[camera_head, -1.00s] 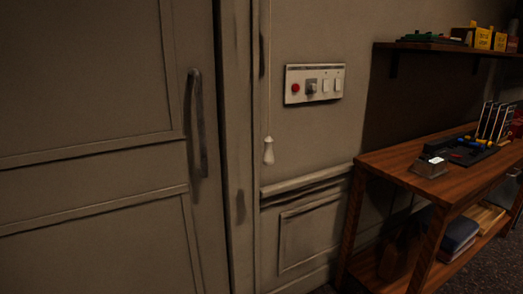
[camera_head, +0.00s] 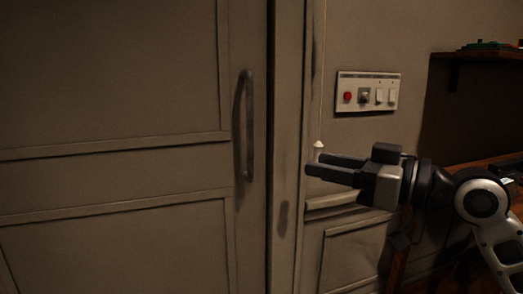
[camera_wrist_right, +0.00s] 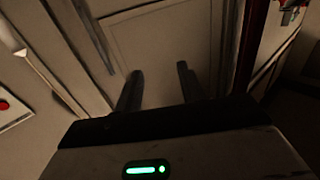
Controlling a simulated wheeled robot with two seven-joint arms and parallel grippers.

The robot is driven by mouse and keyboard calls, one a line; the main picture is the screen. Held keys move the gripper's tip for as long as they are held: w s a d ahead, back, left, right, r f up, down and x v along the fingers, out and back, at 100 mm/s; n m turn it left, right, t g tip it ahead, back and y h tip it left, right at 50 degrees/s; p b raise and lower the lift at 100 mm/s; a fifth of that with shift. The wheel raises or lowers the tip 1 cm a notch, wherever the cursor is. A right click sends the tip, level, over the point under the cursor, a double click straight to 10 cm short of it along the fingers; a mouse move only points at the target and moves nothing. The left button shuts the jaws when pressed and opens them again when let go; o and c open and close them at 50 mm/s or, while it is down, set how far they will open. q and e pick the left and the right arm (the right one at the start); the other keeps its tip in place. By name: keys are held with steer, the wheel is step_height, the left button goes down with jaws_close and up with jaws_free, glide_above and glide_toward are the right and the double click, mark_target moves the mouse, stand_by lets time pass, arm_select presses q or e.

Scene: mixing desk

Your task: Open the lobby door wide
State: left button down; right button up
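The lobby door (camera_head: 110,180) is a grey-beige panelled door filling the left of the head view, and it looks shut. Its dark vertical bar handle (camera_head: 247,125) is near its right edge. My right gripper (camera_head: 312,165) reaches in from the right, its fingers pointing left towards the handle. It is in front of the wall, clearly right of the handle in the picture and not touching it. In the right wrist view its two fingers (camera_wrist_right: 158,82) are apart with nothing between them. My left gripper is not in view.
A pull cord with a white end (camera_head: 318,147) hangs behind my right gripper. A switch plate (camera_head: 367,92) with a red button is on the wall above it. A shelf (camera_head: 485,54) and a wooden table (camera_head: 485,166) are at the right. The space before the door looks clear.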

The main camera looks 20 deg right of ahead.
arm_select(q)
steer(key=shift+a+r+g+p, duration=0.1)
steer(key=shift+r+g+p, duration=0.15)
steer(key=shift+p, duration=0.9)
arm_select(e)
steer(key=x, duration=1.2)
steer(key=shift+w+a, duration=0.2)
steer(key=shift+w, duration=0.15)
steer(key=shift+f, duration=0.1)
jaws_close()
jaws_free()
